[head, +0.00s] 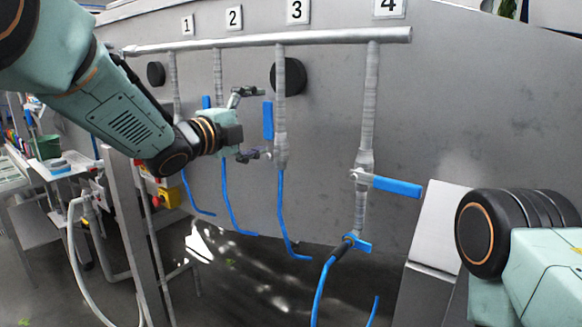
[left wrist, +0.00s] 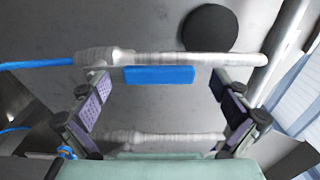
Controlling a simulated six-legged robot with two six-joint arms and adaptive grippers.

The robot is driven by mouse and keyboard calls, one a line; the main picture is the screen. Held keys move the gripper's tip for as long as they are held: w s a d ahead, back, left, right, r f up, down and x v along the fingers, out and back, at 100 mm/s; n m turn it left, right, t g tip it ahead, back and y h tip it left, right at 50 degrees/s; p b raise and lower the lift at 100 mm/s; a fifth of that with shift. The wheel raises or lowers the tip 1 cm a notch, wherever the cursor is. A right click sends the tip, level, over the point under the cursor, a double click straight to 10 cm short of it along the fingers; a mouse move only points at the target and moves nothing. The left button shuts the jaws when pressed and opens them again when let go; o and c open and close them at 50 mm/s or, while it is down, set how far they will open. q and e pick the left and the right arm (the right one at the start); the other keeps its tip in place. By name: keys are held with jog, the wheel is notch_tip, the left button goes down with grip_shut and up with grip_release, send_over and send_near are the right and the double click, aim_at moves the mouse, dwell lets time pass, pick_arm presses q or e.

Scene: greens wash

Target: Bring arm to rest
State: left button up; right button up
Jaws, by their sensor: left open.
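My left gripper (head: 256,123) is open and empty in front of the steel wall, with its fingers spread one above the other. The blue handle of valve 3 (head: 268,121) hangs upright along pipe 3 (head: 281,140), just right of the fingers. In the left wrist view, my open fingers (left wrist: 158,95) stand wide apart on either side of this blue handle (left wrist: 160,75), with no visible contact. How far the handle is beyond the fingertips is unclear. My right arm shows only partly at the lower right; its gripper is out of the picture.
The valve 4 handle (head: 398,187) sticks out to the right from pipe 4 (head: 371,100). A horizontal pipe (head: 330,37) runs above, under number plates. Blue hoses (head: 292,235) hang below. A side table (head: 70,165) and yellow box (head: 168,197) are at left.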

pick_arm(q)
jog(key=shift+w+d+f, duration=0.1)
jog(key=shift+w+d, duration=0.2)
jog(key=shift+w, duration=0.05)
